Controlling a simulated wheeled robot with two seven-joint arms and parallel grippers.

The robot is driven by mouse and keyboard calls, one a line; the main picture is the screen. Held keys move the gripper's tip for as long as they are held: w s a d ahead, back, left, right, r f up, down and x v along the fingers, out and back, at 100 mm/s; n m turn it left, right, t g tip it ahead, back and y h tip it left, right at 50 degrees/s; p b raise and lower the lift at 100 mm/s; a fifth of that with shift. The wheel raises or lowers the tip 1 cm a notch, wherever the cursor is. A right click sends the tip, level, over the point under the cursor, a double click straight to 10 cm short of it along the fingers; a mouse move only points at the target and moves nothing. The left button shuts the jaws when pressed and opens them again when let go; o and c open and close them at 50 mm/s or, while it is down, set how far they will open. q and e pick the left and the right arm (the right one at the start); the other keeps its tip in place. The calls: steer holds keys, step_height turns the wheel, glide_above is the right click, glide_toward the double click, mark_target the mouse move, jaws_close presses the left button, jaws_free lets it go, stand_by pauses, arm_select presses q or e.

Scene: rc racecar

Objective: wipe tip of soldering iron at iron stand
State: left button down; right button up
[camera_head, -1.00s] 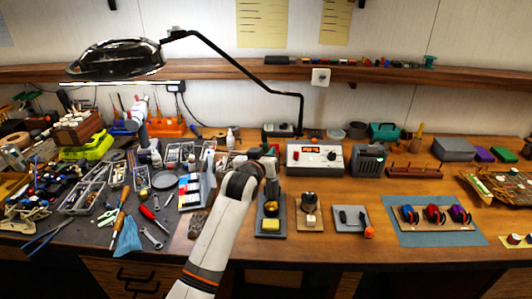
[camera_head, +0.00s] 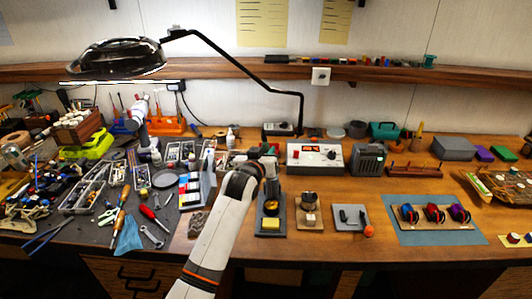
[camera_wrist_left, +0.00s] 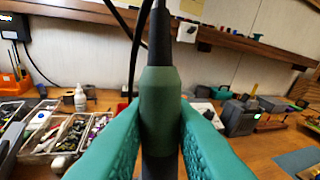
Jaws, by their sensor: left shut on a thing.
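My left arm reaches over the bench, and my left gripper (camera_head: 270,165) is above the rear of the iron stand. In the left wrist view its green finger pads are shut on the soldering iron (camera_wrist_left: 160,105), around its dark green handle. The iron's cable runs upward in that view; its tip is out of that view and I cannot make it out in the head view. The iron stand (camera_head: 260,231) is a dark base with a round holder of brassy material (camera_head: 270,208) and a yellow sponge (camera_head: 270,223) at the front.
A grey soldering station (camera_head: 301,163) with a red display stands behind right. A wooden holder (camera_head: 309,221) and a grey pad (camera_head: 350,224) stand right of the stand. A card rack (camera_head: 192,192) and loose tools lie left. A lamp (camera_head: 118,58) hangs above.

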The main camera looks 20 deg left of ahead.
mark_target(266, 143)
arm_select(q)
steer(key=shift+f+b, duration=0.3)
steer(key=shift+f, duration=0.25)
stand_by(0.7)
steer(key=shift+p, duration=0.55)
stand_by(2.4)
steer(key=shift+r, duration=0.1)
stand_by(0.4)
step_height(266, 143, up, 6)
steer(key=p, duration=0.6)
stand_by(0.3)
